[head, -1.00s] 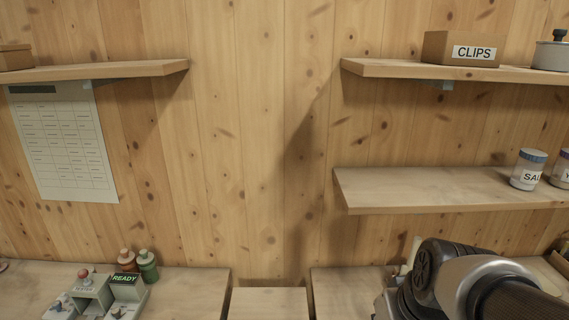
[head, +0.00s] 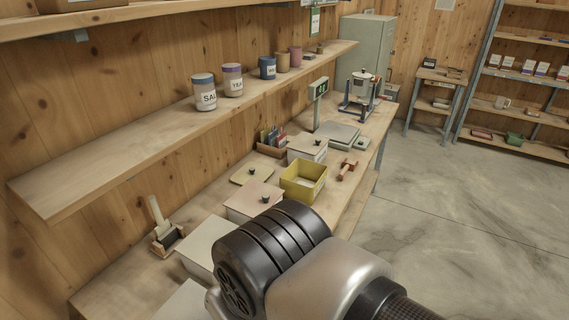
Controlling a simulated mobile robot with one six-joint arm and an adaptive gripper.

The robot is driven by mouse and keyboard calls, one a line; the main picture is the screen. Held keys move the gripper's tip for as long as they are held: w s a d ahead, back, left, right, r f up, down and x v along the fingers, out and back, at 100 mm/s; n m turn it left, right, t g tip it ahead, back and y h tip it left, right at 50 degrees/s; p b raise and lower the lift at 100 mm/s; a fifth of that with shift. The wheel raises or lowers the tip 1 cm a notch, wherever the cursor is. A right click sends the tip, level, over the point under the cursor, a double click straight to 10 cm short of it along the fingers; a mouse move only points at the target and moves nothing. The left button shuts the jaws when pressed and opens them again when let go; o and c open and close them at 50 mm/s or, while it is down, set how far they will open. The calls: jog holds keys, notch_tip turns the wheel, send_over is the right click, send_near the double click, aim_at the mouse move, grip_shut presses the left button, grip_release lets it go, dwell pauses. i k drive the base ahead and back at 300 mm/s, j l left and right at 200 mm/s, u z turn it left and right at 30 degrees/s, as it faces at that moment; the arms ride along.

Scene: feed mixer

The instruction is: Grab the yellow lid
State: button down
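The yellow lid (head: 262,175) is a flat, pale yellow square with a small dark knob. It lies on the workbench at the middle of the head view, behind and left of an open yellow box (head: 291,187). The box is uncovered and something pale shows inside. My arm's dark and silver links fill the lower middle of the view, nearer than the lid and apart from it in the picture. My gripper itself does not show, so I cannot see its fingers or whether it holds anything.
A pinkish lidded box (head: 240,207) stands just in front of the lid, and a white lidded box (head: 308,153) stands behind the yellow box. A red-handled tool (head: 347,168) lies to the right. A shelf with jars (head: 205,95) overhangs the bench. The floor at right is clear.

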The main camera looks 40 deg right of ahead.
aim_at(261, 172)
jog(key=l+z, duration=0.1)
jog(key=z, duration=0.35)
jog(key=l+z, duration=0.1)
jog(key=z, duration=0.35)
jog(key=u, duration=0.3)
jog(key=i+l+u, duration=0.2)
jog(key=l+u, duration=0.2)
jog(key=l, duration=0.25)
jog(key=i+l+u, duration=0.15)
jog(key=l+u, duration=0.25)
jog(key=l, duration=0.3)
jog(key=l+u, duration=0.4)
jog(key=l, duration=0.3)
jog(key=i+l, duration=0.15)
jog(key=l, duration=0.2)
jog(key=i+l, duration=0.1)
jog(key=l, duration=0.2)
